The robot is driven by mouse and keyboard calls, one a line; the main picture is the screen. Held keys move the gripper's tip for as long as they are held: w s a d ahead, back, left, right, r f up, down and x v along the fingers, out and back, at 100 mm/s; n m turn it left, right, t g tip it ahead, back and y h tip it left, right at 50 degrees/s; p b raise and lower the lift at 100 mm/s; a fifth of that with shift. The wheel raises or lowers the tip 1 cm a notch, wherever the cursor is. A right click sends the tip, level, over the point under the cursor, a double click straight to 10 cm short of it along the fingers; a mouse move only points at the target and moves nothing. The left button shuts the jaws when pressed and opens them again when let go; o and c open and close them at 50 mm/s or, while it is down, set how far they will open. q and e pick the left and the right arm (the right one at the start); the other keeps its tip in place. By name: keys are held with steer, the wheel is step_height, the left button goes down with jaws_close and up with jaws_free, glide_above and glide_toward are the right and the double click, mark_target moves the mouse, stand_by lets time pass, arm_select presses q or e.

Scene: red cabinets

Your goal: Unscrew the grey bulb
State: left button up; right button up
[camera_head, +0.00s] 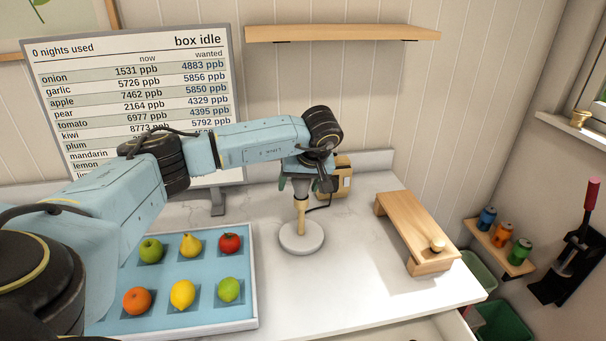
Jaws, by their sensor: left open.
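A small lamp stand (301,240) with a round white base and a pale wooden stem stands on the counter near the middle. A greyish shape that looks like the grey bulb (301,188) sits upright at the top of the stem. My left gripper (303,186) points down over the top of the stand, its fingers open around or right beside the bulb. The gripper and wrist hide much of the bulb, so I cannot tell whether the fingers touch it. My right gripper is out of view.
A blue tray (252,323) of fruit lies left of the stand. A tan box (343,176) is behind it. A low wooden bench (411,222) with a small round brass-coloured piece (437,244) stands to the right. The counter between stand and bench is clear. A text board (134,90) stands behind my arm.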

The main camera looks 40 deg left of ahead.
arm_select(q)
steer(key=shift+a+f, duration=0.1)
steer(key=shift+f, duration=0.15)
steer(key=c, duration=1.1)
steer(key=shift+r+p, duration=0.75)
steer(key=shift+r, duration=0.05)
steer(key=shift+c, duration=0.3)
steer(key=shift+r+p, duration=1.5)
steer(key=shift+r, duration=0.3)
steer(key=shift+c, duration=0.4)
